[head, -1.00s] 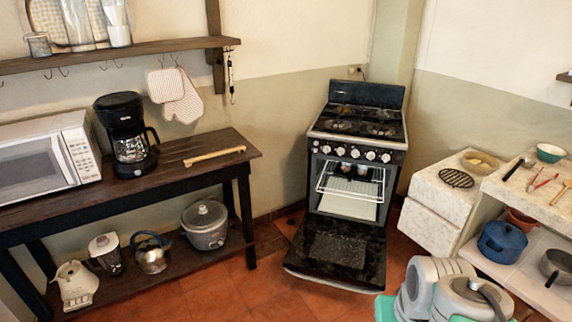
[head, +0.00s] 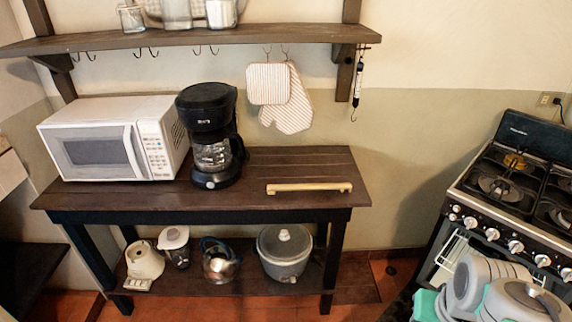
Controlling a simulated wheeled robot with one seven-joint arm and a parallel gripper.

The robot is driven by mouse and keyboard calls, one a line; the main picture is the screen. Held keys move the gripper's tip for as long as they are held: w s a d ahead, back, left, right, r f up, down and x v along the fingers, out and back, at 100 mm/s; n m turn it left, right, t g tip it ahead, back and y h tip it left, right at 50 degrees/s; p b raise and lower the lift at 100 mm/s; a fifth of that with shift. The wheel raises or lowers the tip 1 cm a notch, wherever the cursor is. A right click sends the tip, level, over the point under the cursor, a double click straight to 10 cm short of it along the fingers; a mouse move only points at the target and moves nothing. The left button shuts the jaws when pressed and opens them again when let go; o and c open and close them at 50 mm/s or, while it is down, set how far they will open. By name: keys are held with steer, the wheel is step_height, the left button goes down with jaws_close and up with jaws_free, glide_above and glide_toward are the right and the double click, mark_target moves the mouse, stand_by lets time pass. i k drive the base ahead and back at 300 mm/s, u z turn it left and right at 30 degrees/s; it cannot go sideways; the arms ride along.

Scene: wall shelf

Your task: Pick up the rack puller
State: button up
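The rack puller appears to be the pale wooden stick (head: 309,188) lying flat near the front right edge of the dark wooden table (head: 300,162). Its ends look slightly thicker than its middle. Nothing touches or covers it. Grey and teal links of my arm show at the lower right, in front of the stove. My gripper itself is not in view, so its state does not show.
A black coffee maker (head: 210,135) and a white microwave (head: 115,138) stand left of the stick. Cloth mitts (head: 285,98) and a thin hook scale (head: 357,85) hang under the wall shelf (head: 190,40). The stove (head: 510,185) is at right.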

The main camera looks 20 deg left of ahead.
mark_target(272, 188)
steer(key=u, duration=0.7)
steer(key=i, duration=1.2)
steer(key=u, duration=1.65)
steer(key=i, duration=0.45)
steer(key=u, duration=0.45)
